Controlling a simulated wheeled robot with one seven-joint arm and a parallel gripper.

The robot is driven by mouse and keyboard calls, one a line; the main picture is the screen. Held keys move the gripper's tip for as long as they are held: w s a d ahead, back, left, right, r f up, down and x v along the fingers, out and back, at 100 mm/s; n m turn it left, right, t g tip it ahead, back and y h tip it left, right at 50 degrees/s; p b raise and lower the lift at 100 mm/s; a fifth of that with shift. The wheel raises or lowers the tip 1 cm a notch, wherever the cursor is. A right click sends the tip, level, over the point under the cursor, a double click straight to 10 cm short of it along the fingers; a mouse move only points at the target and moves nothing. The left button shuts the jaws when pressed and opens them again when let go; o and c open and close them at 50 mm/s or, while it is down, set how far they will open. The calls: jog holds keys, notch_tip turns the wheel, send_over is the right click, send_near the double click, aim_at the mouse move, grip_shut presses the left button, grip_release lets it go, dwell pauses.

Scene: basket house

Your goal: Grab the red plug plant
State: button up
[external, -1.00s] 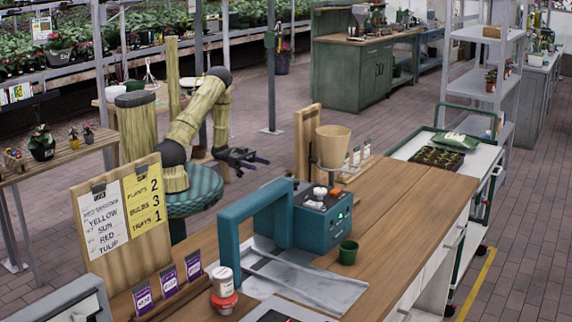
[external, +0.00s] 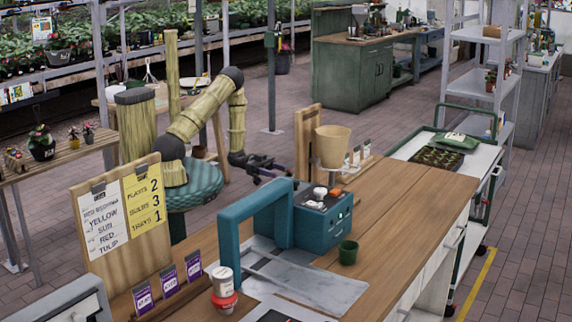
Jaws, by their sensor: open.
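My gripper (external: 272,168) is open and empty at the end of my arm, just behind the blue machine on the wooden workbench. Two small plants stand on the wooden bench at the far left: one yellowish (external: 73,138) and one with a pinkish-red top (external: 88,133). A dark pot with a red-flowered plant (external: 41,143) stands beside them. All three are far from my gripper. They are too small to tell for sure which one is the red plug plant. A dark plug tray (external: 443,157) lies on the cart at right; no red plant can be made out in it.
The blue machine (external: 318,218) and a wooden stand with a tan pot (external: 332,142) are close to my gripper. A sign board (external: 120,210) stands at left.

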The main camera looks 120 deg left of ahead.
jog(key=shift+w+d, duration=0.15)
jog(key=shift+w, duration=1.2)
jog(key=shift+w+d+f+p, duration=0.15)
jog(key=shift+w+p, duration=0.45)
jog(key=shift+w, duration=0.75)
jog(key=shift+w+d+f+p, duration=0.15)
jog(key=shift+w+p, duration=0.4)
jog(key=shift+w, duration=0.75)
jog(key=shift+r, duration=0.1)
jog(key=c, duration=1)
jog(key=shift+r, duration=0.1)
jog(key=shift+c, duration=0.2)
notch_tip(320, 180, up, 10)
jog(key=b, duration=0.1)
